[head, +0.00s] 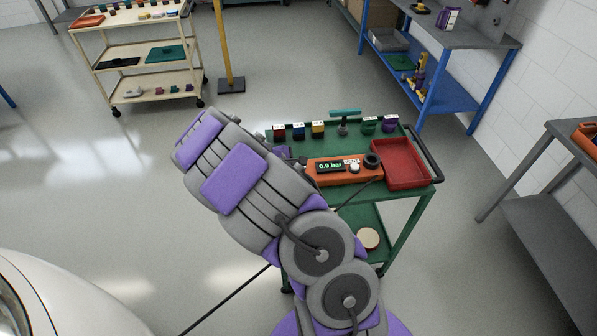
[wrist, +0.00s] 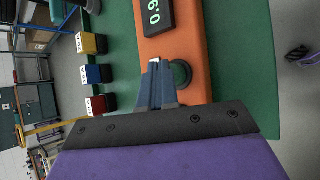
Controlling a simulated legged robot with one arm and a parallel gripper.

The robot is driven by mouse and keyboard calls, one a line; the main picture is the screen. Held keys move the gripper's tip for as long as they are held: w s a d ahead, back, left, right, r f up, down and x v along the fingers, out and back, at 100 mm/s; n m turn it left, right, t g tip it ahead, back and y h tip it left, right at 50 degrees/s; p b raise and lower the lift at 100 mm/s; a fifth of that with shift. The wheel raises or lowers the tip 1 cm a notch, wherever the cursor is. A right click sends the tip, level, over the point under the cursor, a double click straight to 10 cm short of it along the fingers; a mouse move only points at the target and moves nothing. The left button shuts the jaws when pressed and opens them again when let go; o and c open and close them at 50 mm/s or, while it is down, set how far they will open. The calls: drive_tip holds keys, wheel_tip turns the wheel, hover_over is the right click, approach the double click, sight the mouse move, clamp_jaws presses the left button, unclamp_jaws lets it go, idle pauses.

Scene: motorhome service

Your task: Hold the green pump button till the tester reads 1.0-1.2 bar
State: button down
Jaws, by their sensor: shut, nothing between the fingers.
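The orange tester (head: 343,178) lies on the top of a green cart. Its display (head: 330,167) reads 0.9 bar, and part of the display (wrist: 154,15) shows in the wrist view. A white knob (head: 355,168) and a dark round fitting (head: 372,160) sit at its right end. In the wrist view my gripper (wrist: 155,66) is shut and empty, its fingertips over the tester's orange face (wrist: 192,45), beside a dark round collar (wrist: 181,73).
The green cart (head: 300,145) carries a red tray (head: 402,163) on its right. Small red, blue and yellow blocks (head: 318,129) stand along its back edge. A blue-framed bench (head: 450,35) is behind right. Open floor (head: 120,180) lies left.

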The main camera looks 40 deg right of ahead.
drive_tip(key=shift+f, duration=0.4)
idle(1.0)
drive_tip(key=shift+r, duration=0.15)
drive_tip(key=shift+r+p, duration=0.5)
drive_tip(key=shift+r, duration=0.25)
wheel_tip(320, 180, up, 5)
drive_tip(key=p, duration=0.3)
drive_tip(key=shift+f, duration=0.2)
drive_tip(key=shift+r, duration=0.2)
idle(0.4)
